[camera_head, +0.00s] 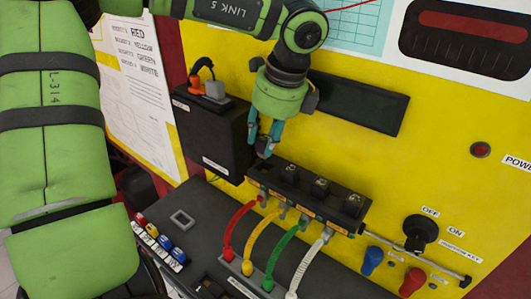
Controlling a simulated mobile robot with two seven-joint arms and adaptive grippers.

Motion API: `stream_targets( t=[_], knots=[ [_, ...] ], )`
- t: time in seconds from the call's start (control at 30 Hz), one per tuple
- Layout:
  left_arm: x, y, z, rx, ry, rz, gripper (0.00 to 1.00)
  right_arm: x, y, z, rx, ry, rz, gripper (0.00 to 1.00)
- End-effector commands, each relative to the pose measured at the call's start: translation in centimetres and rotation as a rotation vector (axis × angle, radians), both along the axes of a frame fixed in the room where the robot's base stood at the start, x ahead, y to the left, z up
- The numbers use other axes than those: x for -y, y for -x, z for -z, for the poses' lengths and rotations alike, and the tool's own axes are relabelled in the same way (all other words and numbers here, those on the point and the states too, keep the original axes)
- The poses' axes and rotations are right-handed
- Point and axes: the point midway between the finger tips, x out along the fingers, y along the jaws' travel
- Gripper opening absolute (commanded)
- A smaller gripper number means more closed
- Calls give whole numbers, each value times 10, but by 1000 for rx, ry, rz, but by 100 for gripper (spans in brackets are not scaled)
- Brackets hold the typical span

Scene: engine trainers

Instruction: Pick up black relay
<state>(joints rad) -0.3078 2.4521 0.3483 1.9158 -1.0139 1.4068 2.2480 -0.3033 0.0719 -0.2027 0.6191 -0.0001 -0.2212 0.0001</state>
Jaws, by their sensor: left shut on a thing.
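My left gripper (264,146) points down in front of the yellow panel, just above the left end of a black block (352,207). Its teal fingers are closed on a small dark thing between the tips, which looks like the black relay (263,149). The thing is mostly hidden by the fingers, and I cannot tell whether it touches the block below. My right gripper is not in view.
Red, yellow (263,235), green and white cables (308,264) run from the block's front down to the dark bench. A black box (212,135) with an orange plug is left of the gripper. A black rotary switch (420,232) is at right.

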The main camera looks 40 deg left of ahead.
Motion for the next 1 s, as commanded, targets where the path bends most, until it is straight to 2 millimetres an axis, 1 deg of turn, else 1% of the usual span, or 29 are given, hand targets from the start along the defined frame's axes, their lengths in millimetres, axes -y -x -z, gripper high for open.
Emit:
stream_targets(
  t=[0.03,0.27,0.4,0.6,0.8,1.0],
  knots=[
    [4,-1,-4,5,-4,2,9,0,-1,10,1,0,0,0],
    [47,2,-27,3,-1,5,10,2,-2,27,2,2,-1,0],
    [69,4,-41,-1,3,4,10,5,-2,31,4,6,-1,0],
    [95,6,-58,-2,3,2,10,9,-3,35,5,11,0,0],
    [110,6,-68,-3,-1,1,10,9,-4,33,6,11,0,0],
    [116,7,-73,-1,0,0,10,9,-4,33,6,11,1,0]
  ],
)
